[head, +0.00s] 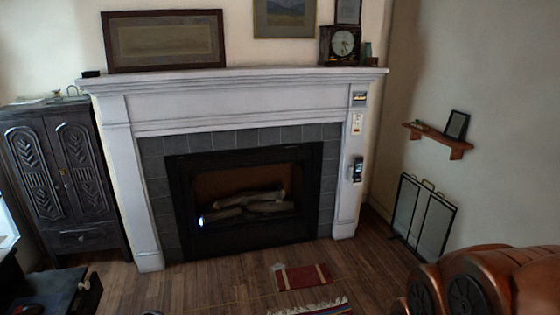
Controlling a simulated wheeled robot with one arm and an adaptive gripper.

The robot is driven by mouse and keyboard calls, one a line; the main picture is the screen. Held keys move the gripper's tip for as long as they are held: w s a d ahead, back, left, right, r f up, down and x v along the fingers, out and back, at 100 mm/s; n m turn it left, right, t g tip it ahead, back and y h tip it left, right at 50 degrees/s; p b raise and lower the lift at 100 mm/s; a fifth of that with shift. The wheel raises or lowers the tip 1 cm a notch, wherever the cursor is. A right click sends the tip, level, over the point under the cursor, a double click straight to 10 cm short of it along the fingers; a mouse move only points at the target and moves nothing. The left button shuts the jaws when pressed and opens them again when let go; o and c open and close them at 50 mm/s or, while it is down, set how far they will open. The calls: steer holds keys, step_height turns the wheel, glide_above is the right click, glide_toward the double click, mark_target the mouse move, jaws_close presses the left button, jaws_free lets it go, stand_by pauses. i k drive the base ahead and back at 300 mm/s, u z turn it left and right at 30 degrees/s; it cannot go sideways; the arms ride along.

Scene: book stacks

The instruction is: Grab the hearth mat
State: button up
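A small dark red mat (304,276) with pale stripes lies flat on the wooden floor in front of the fireplace, a little right of its middle. A small pale item (278,267) shows at its upper left corner; I cannot tell what it is. A second, multicoloured striped rug with a pale fringe (318,307) lies nearer to me and is cut off by the bottom edge. I cannot tell from the picture which one is called the hearth mat. My gripper is not in view.
A white fireplace (115,160) with a dark firebox stands behind. A brown leather chair (500,280) blocks the lower right. A folding screen (423,215) leans at the right wall. A dark cabinet (62,175) stands left. Bare wooden floor (200,285) is free left of the red mat.

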mark_target(295, 278)
steer(key=i, duration=2.95)
steer(key=u, duration=2)
steer(key=i, duration=0.8)
steer(key=z, duration=2.6)
